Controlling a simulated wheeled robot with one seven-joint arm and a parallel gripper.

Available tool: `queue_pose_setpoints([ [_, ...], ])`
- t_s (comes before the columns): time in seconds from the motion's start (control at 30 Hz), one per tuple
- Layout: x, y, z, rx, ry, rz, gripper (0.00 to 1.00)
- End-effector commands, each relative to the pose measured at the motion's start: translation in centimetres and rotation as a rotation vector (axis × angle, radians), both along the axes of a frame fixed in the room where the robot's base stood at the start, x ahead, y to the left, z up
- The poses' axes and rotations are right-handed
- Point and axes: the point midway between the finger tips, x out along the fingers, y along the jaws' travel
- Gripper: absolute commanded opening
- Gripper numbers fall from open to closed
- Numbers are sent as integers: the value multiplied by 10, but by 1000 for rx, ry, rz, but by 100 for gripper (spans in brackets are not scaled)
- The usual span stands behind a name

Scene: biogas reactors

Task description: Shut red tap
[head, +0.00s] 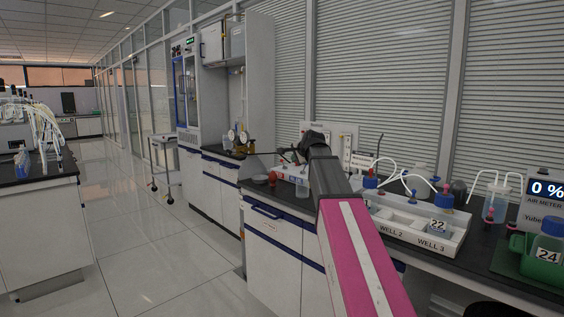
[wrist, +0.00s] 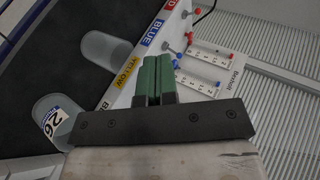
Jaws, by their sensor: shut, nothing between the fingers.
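In the wrist view, a small red tap-like part (wrist: 189,37) sits on the white labelled unit by the flow meter panel (wrist: 212,68). A blue one (wrist: 176,63) is below it. I cannot tell whether the red tap is open or shut. My gripper (wrist: 156,62) has its green fingers together and empty, with the tips below and left of the blue and red parts, apparently apart from them. In the head view my dark gripper (head: 290,156) is over the bench, partly hidden by my arm, and the red tap is not clear there.
Colour labels such as BLUE (wrist: 155,33) and YELLOW (wrist: 124,72) mark the unit's front. Clear beakers (wrist: 104,48) stand before it, one marked 26 (wrist: 54,122). In the head view, a white well tray (head: 430,236) with tubed bottles is to the right. The aisle floor (head: 150,240) is clear.

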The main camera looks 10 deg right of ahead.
Motion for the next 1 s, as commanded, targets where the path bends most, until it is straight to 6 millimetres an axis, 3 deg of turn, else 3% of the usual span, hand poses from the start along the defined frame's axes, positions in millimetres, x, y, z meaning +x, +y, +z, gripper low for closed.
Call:
queue_pose_setpoints([
  [0.1, 25, -1, 1, -138, -13, 104, 0],
  [1.0, 182, -5, -5, -1218, -230, 1143, 0],
])
